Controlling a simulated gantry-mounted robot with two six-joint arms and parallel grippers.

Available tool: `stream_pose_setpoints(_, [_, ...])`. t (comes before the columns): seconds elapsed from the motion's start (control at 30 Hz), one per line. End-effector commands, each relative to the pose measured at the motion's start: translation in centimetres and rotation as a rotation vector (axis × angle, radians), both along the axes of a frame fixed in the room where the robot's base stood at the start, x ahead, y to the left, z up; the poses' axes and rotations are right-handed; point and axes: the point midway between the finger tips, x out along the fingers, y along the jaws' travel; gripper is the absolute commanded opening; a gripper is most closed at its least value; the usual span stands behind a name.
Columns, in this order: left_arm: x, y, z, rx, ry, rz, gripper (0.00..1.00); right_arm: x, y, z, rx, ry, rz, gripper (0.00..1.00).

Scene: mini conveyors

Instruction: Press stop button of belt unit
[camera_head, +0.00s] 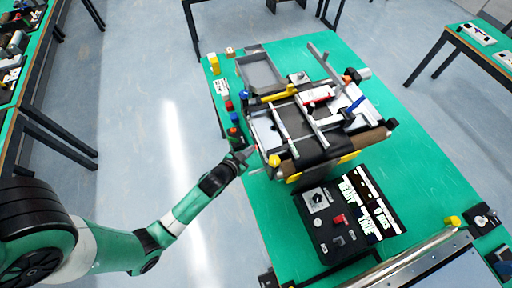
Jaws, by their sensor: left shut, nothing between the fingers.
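The belt unit is a small conveyor with a dark belt (318,150) and a metal frame, on a green table. My left gripper (249,153) is shut and empty at the belt unit's left side, by the table's left edge. Whether it touches anything there I cannot tell. Just above it in the picture stand small coloured parts, among them a red one (229,106). A black control box (322,232) lies in front of the belt unit, with a red button-like part (339,219) and a grey dial plate (316,199). Which red part is the stop button I cannot tell. My right gripper is out of view.
A grey tray (262,72) and a yellow block (214,64) lie at the back left of the green table (421,172). A metal rail unit (430,262) is at the front right. Other green tables stand at far left and right.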

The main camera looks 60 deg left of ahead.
Motion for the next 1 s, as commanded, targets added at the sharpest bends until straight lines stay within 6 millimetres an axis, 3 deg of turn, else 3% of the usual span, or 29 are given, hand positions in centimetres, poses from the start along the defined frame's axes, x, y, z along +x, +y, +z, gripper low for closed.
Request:
stream_pose_setpoints(0.4, [0.1, 0.0, 0.1, 0.001, -0.002, 0.000, 0.00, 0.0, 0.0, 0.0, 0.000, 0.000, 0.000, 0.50])
stream_pose_setpoints(0.73, [-1.3, 0.2, 0.3, 0.001, 0.000, -0.001, 0.00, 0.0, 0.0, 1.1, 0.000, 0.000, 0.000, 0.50])
stream_pose_setpoints(1.0, [-1.4, 0.2, 0.1, 0.002, -0.001, -0.001, 0.00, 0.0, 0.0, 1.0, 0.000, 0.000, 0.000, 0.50])
